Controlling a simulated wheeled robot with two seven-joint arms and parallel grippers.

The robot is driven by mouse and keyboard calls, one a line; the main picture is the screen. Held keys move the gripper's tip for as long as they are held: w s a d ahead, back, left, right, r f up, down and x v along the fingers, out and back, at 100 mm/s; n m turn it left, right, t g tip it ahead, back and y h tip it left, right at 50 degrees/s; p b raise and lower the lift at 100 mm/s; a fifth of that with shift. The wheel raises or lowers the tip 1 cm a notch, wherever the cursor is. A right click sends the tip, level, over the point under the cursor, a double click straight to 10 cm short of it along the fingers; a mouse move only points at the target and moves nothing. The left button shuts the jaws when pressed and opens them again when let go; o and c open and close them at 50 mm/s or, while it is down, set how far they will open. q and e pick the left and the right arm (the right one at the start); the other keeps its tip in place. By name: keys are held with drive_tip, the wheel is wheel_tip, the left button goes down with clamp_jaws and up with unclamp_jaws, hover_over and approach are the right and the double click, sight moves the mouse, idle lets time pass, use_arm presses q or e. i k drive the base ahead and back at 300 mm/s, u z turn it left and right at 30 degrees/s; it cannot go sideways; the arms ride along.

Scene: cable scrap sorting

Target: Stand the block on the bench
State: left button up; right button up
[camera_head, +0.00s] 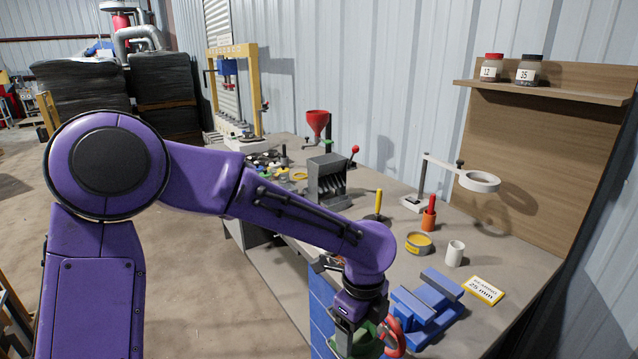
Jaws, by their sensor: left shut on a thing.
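My left gripper (352,338), on my purple arm, is at the bottom of the view by the front edge of the bench (385,240). It is shut on a green block (370,347) with a red curved part (394,337) on its right side. The bottom frame edge cuts off the block's lower part, and the gripper hides some of it. I cannot tell whether the block touches anything below. My right gripper is out of view.
A white cup (454,253), yellow tin (418,243) and ring stand (478,181) are behind. Bare bench top shows at right (520,265).

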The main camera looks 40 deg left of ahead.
sight(399, 265)
drive_tip(key=u, duration=0.05)
drive_tip(key=i, duration=1)
drive_tip(key=z, duration=0.05)
